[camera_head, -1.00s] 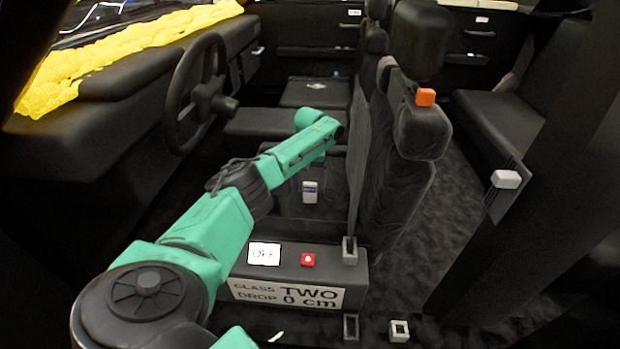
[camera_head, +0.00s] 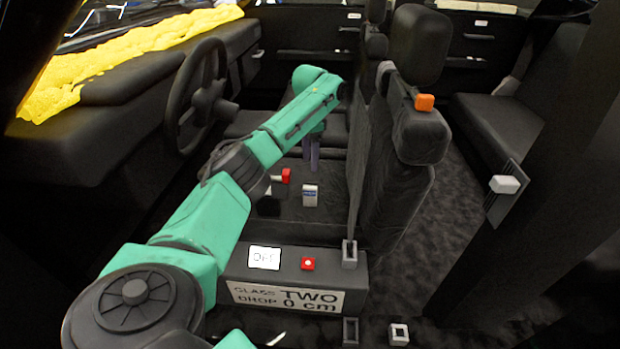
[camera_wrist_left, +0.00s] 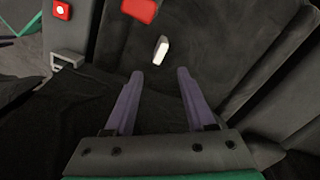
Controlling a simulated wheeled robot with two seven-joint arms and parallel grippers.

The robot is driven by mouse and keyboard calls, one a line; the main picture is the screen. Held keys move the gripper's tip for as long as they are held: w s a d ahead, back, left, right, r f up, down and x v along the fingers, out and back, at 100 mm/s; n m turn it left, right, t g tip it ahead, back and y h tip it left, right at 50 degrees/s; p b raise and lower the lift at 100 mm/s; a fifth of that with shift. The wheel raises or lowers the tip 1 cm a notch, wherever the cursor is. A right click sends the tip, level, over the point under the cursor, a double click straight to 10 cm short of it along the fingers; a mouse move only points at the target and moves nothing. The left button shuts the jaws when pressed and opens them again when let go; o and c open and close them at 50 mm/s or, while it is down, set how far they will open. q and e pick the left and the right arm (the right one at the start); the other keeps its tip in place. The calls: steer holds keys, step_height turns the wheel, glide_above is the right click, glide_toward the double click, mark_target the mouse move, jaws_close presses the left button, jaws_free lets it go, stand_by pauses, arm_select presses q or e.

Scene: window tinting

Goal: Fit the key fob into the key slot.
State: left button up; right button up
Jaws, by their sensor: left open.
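A small white-grey fob-like piece with a blue label (camera_head: 310,195) lies on the dark front seat; I take it for the key fob. In the left wrist view a white piece (camera_wrist_left: 160,50) lies beyond my fingertips, between their lines, and apart from them. My left gripper (camera_head: 312,166) hangs over the seat, behind that piece in the head view. Its purple fingers are open and empty in the wrist view (camera_wrist_left: 160,75). I cannot tell which part is the key slot; a grey open-topped holder (camera_head: 349,255) stands on the sill box. My right gripper is out of view.
A red-headed item (camera_head: 285,176) lies on the seat left of the fob, partly behind my arm. The sill box (camera_head: 225,265) carries a red button (camera_head: 308,264) and a white display (camera_head: 264,258). The seat back (camera_head: 400,195) rises to the right, the steering wheel (camera_head: 202,95) to the left.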

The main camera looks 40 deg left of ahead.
mark_target(310, 187)
arm_select(q)
step_height(310, 187, down, 9)
steer(key=m+b, duration=0.2)
steer(key=m, duration=0.4)
steer(key=shift+r, duration=0.1)
step_height(310, 187, down, 6)
steer(key=shift+a+f+b, duration=0.1)
steer(key=shift+b, duration=1)
jaws_close()
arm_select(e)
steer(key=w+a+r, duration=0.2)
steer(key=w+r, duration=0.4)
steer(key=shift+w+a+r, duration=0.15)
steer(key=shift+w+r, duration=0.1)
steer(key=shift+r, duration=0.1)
